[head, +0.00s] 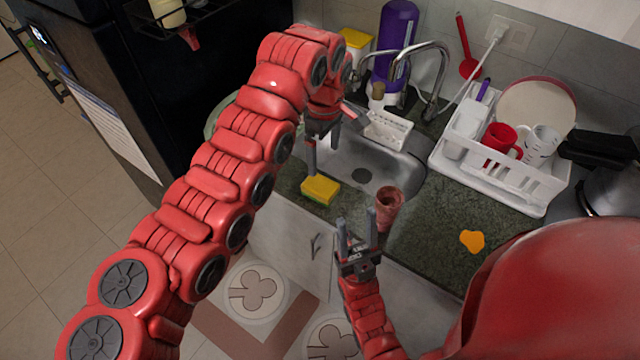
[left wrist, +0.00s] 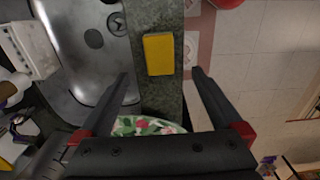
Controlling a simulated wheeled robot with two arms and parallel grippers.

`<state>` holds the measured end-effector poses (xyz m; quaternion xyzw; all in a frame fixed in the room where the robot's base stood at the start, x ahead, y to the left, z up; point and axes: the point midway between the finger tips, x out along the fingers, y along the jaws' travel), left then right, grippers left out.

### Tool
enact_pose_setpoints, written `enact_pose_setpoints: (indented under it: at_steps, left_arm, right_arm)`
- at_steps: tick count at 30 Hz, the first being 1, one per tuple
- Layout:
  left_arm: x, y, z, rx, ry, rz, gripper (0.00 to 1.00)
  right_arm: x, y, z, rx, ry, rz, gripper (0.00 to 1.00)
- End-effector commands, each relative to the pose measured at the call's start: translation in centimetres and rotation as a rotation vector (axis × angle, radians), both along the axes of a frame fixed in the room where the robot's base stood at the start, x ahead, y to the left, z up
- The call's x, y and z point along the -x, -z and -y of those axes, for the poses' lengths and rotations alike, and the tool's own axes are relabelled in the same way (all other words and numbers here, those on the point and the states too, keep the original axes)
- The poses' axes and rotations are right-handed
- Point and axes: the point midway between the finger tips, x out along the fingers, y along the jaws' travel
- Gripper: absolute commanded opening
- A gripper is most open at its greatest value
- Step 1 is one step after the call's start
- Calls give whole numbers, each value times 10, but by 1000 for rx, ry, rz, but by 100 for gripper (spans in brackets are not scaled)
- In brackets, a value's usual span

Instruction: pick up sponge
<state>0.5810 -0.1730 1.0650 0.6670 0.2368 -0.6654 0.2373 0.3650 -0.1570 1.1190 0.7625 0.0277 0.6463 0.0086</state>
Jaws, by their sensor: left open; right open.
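The yellow sponge (head: 320,190) with a green underside lies on the dark green counter, on the strip in front of the sink. In the left wrist view the sponge (left wrist: 159,54) lies ahead of the fingertips, roughly midway between them. My left gripper (head: 324,158) is open and empty, pointing down above the sponge, not touching it. Its two dark fingers also show in the left wrist view (left wrist: 160,74). My right gripper (head: 357,218) is open, low in front of the counter edge, with its fingers pointing up. Nothing shows between its fingers.
The metal sink (head: 350,158) lies just behind the sponge. A reddish cup (head: 388,208) stands on the counter to the right. A white dish rack (head: 530,190) holds cups and a plate. An orange flat piece (head: 472,241) lies at the right. A floral round item (left wrist: 145,126) lies near the left fingers.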

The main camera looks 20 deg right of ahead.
Motion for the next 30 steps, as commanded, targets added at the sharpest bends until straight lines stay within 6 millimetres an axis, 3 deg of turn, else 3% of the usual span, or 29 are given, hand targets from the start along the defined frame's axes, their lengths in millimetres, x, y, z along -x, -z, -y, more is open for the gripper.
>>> enact_pose_setpoints:
  at_steps: [9, 17, 24, 30]
  left_arm:
    - [2, 53, 0, -1, -1, -6, 100]
    - [0, 77, 0, -2, 0, -3, 100]
    - [0, 103, -2, -3, 0, -4, 100]
    - [-1, 125, -2, -3, -1, -1, 100]
  right_arm:
    - [0, -9, 0, 0, 0, 0, 50]
    - [0, -18, 0, 0, 0, 0, 50]
    - [0, -44, 0, 0, 0, 0, 50]
    - [0, -47, 0, 0, 0, 0, 50]
